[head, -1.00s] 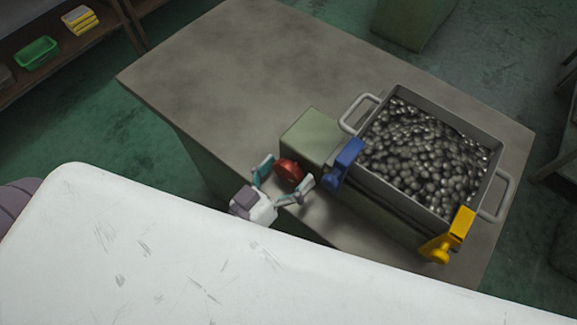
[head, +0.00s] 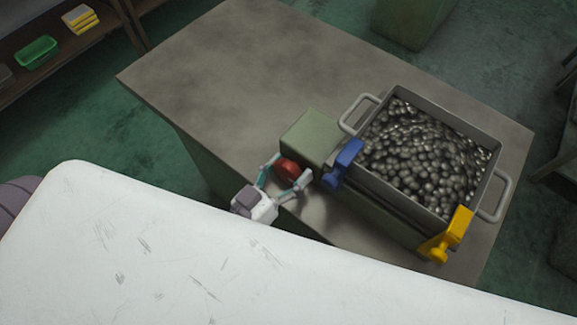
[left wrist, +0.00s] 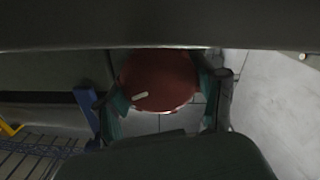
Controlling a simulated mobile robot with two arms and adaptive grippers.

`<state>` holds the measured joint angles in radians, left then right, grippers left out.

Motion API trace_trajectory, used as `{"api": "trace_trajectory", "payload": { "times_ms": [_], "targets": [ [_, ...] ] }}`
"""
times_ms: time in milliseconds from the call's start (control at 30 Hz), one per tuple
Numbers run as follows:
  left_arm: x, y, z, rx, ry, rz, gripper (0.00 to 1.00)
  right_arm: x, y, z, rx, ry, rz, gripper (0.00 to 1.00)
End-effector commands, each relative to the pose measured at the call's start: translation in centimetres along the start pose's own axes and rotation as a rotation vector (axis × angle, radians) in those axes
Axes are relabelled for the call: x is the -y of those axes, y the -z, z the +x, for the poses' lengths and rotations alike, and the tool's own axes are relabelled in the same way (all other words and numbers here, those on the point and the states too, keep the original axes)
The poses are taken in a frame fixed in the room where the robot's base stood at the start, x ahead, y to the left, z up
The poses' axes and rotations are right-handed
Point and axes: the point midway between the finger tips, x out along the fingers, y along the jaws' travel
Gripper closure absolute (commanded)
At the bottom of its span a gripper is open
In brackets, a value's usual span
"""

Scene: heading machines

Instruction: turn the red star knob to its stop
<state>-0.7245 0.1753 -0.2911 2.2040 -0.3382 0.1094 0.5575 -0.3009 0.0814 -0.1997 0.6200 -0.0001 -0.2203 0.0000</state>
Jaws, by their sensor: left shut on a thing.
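The red star knob (head: 286,168) sits on the near side of a green box (head: 313,136) on the grey bench. My left gripper (head: 286,174) has its two fingers around the knob, one on each side, and is shut on it. In the left wrist view the knob (left wrist: 160,80) fills the space between the fingers (left wrist: 163,98) and carries a short pale mark. The knob's lobes are hard to make out there. My right gripper is in neither view.
A grey tray (head: 375,113) full of metal pieces stands right of the green box. A blue clamp-like part (head: 345,160) and a yellow one (head: 455,232) are at its near side. The left part of the bench (head: 215,75) is clear.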

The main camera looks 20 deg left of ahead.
Motion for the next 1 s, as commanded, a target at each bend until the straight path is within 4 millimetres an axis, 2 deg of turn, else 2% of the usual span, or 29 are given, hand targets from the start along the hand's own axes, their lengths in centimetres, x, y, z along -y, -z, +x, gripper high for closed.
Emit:
{"api": "trace_trajectory", "payload": {
  "times_ms": [167,500,1000],
  "targets": [
    [-0.1,0.3,0.0,0.004,0.002,0.101,0.66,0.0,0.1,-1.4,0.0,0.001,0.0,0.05],
    [-0.3,0.3,0.0,0.009,0.004,0.409,0.66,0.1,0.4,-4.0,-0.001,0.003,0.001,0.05],
    [-0.3,0.0,0.0,0.017,0.006,0.828,0.66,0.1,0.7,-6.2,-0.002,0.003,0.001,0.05]
  ]
}}
